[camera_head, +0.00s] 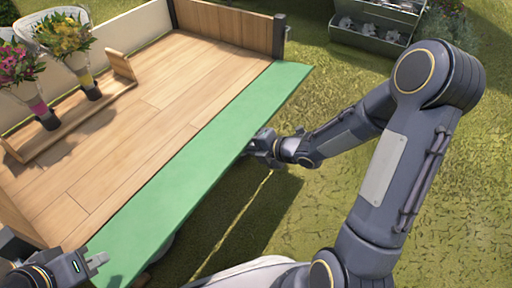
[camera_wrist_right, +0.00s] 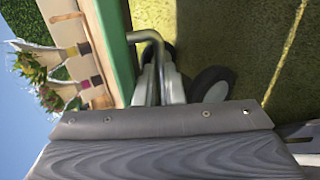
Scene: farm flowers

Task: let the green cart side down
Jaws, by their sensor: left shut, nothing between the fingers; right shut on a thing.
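The green cart side (camera_head: 190,170) runs along the near edge of the wooden cart bed in the head view. Its broad face shows from above and it leans outward from the bed; its exact tilt is hard to tell. My right gripper (camera_head: 262,143) is at the middle of its outer edge. In the right wrist view, the fingers (camera_wrist_right: 160,85) are shut on a bent metal handle (camera_wrist_right: 145,36) beside the green side (camera_wrist_right: 115,40). My left gripper (camera_head: 97,264) is shut and empty near the side's left end; whether it touches is unclear.
The cart bed (camera_head: 150,100) carries a wooden rack (camera_head: 60,140) with flower bouquets (camera_head: 62,35) at the left. A dark corner post (camera_head: 279,36) stands at the far right corner. Wheels (camera_wrist_right: 212,84) show under the cart. A grey shelf unit (camera_head: 372,40) stands on the grass behind.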

